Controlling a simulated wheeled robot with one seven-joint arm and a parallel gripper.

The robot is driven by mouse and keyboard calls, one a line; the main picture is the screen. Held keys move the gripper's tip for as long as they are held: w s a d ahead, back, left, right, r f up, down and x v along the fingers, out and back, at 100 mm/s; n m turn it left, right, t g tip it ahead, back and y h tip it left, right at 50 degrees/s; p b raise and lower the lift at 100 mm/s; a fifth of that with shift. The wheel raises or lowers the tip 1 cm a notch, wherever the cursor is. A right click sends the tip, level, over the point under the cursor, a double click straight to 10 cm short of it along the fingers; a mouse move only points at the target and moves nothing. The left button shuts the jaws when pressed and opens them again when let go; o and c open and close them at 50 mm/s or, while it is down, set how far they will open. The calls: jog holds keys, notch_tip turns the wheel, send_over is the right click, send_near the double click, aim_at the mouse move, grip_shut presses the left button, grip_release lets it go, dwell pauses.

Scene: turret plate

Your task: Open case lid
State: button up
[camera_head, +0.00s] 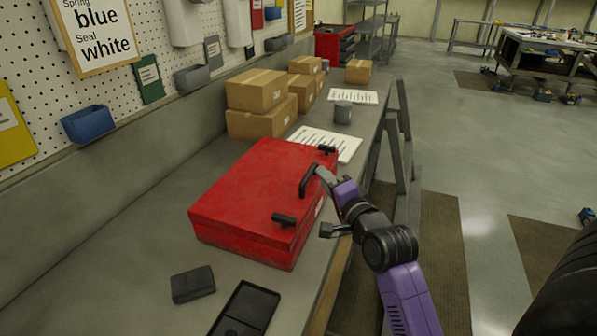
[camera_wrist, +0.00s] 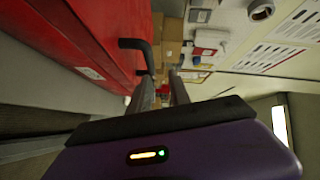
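The red case (camera_head: 255,195) lies flat on the workbench with its lid shut. Its black handle (camera_head: 308,180) and two black latches, a near one (camera_head: 284,220) and a far one (camera_head: 327,149), are on the right-hand front side. My gripper (camera_head: 322,173) is beside the handle, on the aisle side of the case. In the wrist view my gripper's two grey fingers (camera_wrist: 162,88) stand apart with nothing seen between them. The handle (camera_wrist: 138,48) shows left of the fingers there, next to the red case wall (camera_wrist: 85,40). Whether a finger touches the handle cannot be told.
A black block (camera_head: 193,284) and a black tray (camera_head: 246,308) lie at the bench's near end. White sheets (camera_head: 326,142), a grey cup (camera_head: 343,112) and cardboard boxes (camera_head: 257,90) stand beyond the case. A pegboard wall (camera_head: 150,50) runs along the left.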

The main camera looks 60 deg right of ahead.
aim_at(311, 172)
jog(key=shift+w+d+f+m+y, duration=0.1)
jog(key=shift+w+f+m+y, duration=0.2)
jog(key=shift+w+f+m, duration=0.35)
jog(key=shift+f+p+x, duration=0.2)
jog(key=shift+p+x, duration=0.55)
jog(key=shift+x, duration=2.5)
jog(key=shift+s+d, duration=0.1)
jog(key=shift+c, duration=0.2)
grip_shut()
jog(key=shift+r, duration=0.2)
